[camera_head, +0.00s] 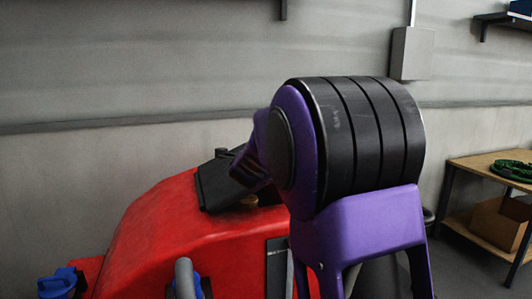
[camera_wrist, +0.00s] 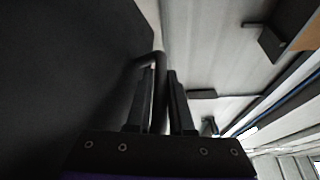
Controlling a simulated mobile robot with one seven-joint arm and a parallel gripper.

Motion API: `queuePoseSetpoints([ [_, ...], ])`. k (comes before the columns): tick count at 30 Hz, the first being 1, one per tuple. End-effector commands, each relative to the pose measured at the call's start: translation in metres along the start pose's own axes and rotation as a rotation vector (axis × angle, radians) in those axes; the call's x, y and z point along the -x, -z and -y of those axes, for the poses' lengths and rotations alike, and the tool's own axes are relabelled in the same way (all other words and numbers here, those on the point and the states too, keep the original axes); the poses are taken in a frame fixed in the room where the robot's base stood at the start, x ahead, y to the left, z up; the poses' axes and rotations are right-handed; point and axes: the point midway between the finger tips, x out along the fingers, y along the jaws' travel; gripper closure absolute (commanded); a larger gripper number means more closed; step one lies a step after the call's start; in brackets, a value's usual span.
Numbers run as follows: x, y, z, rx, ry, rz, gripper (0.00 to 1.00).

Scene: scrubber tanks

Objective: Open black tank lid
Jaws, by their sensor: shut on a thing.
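In the head view the black tank lid (camera_head: 213,186) sits on top of the red scrubber tank (camera_head: 165,225), partly hidden behind my arm. It looks tilted there, but I cannot tell how far it is raised. In the wrist view a large black surface, apparently the lid (camera_wrist: 65,60), fills the left side. My gripper (camera_wrist: 159,85) is shut on a dark bar (camera_wrist: 160,62), which bends left toward that black surface and looks like the lid's handle. In the head view my purple and black arm hides the gripper.
Blue caps (camera_head: 58,283) and a grey hose (camera_head: 184,276) are at the machine's lower left. A wooden table (camera_head: 475,165) with a green coil (camera_head: 513,170) stands at the right. A grey wall (camera_head: 120,90) runs behind the machine.

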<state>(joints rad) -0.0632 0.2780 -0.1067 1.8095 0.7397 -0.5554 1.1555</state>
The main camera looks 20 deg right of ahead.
Motion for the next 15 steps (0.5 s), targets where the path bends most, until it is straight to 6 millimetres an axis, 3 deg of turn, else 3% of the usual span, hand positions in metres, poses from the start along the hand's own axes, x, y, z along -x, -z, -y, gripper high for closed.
queuePoseSetpoints([
  [6, 0.005, -0.034, 0.029, 0.163, 0.077, 0.006, 1.00],
  [15, 0.027, -0.086, 0.052, 0.424, 0.191, 0.008, 1.00],
])
